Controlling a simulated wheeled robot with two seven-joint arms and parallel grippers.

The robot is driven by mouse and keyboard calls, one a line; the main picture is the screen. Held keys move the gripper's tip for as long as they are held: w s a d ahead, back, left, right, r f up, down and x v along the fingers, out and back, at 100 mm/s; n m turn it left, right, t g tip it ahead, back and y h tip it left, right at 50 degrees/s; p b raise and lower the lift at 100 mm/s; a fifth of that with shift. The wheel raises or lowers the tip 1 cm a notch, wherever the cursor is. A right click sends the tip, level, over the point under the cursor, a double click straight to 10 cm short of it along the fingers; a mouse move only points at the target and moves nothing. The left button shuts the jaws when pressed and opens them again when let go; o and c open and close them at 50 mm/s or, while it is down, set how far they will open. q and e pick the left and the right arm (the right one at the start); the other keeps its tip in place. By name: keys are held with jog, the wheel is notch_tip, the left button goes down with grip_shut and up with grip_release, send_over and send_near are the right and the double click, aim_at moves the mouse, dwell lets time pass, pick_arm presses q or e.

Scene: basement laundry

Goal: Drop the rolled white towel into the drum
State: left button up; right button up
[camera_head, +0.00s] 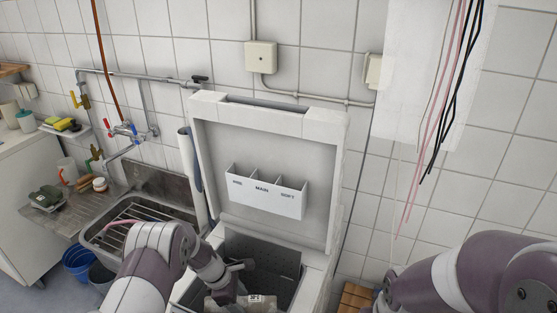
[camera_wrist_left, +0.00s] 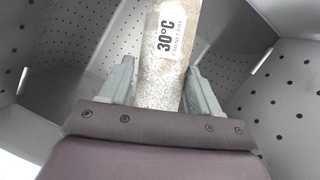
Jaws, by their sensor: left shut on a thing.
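The rolled white towel (camera_wrist_left: 163,78) stands between the two fingers of my left gripper (camera_wrist_left: 160,88) in the left wrist view, with a "30°C" label on it. My left gripper is shut on it. Perforated grey walls of the drum (camera_wrist_left: 285,100) surround them. In the head view my left arm reaches down into the open top of the washing machine. The drum (camera_head: 262,249) shows there as a dark perforated opening. The towel's labelled part (camera_head: 257,299) shows at the bottom edge; its lower end is hidden. My right gripper is out of view.
The machine's raised lid (camera_head: 265,145) stands behind the opening, with a white tray (camera_head: 266,193) marked PRE, MAIN and SOFT. A steel sink (camera_head: 150,208) and taps lie left. Wires (camera_head: 440,90) hang at the right. A wooden crate (camera_head: 355,297) stands right of the machine.

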pick_arm(q)
jog(key=o, duration=1.2)
jog(key=shift+r, duration=0.1)
jog(key=v, duration=1.2)
jog(key=shift+s+a+r+b, duration=0.1)
jog(key=shift+a+r+b, duration=0.05)
jog(key=shift+r+b, duration=0.15)
jog(key=s+a+r+m+y, duration=0.1)
jog(key=s+r+m, duration=0.1)
jog(key=s+m, duration=0.4)
jog(key=s+r+m+t+y, duration=0.1)
jog(key=s+r+m+y, duration=0.1)
jog(key=s+m, duration=0.4)
jog(key=s+a+r+m+y, duration=0.1)
jog(key=s+r+m, duration=0.2)
jog(key=s+m, duration=0.3)
jog(key=shift+s+a+r+m, duration=0.1)
jog(key=shift+s+a+m, duration=0.1)
jog(key=shift+s, duration=0.6)
jog(key=shift+s+a+r+m, duration=0.1)
jog(key=shift+s+m, duration=0.1)
jog(key=shift+s, duration=0.55)
